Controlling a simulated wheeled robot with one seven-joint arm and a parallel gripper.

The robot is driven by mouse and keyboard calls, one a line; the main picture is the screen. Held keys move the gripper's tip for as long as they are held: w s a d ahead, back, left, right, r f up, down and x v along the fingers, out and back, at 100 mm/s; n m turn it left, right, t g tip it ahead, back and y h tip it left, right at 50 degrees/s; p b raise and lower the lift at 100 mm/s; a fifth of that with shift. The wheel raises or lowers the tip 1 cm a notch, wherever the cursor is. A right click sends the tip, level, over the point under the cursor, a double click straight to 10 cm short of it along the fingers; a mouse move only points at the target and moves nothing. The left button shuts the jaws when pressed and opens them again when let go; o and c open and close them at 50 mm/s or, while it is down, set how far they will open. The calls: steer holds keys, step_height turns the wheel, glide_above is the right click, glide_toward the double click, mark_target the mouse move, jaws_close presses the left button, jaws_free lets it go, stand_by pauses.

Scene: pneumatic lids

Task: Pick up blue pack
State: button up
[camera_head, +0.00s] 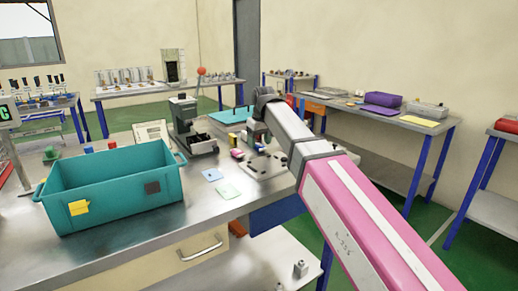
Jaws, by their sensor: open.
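My arm reaches in from the lower right, and my gripper (257,143) points down over the right part of the metal workbench (160,236). It is open; its fingertips are small and partly hidden by my own arm. A small blue item (88,150) shows just behind the teal bin, left of a red one; its lower part is hidden. A flat light blue piece (212,174) lies on the bench right of the bin. I cannot tell which of these, if either, is the blue pack. Nothing is visible between the fingers.
The teal bin (120,204) fills the bench's left front. A grey press with a red-knobbed lever (183,117) stands behind. A pale green card (228,191), a pink and yellow block (237,154) and a light plate (262,166) lie near my gripper. Bare metal shows in front.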

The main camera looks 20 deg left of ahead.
steer(key=shift+a+f, duration=0.1)
steer(key=shift+f, duration=0.6)
steer(key=c, duration=1)
steer(key=shift+r, duration=0.2)
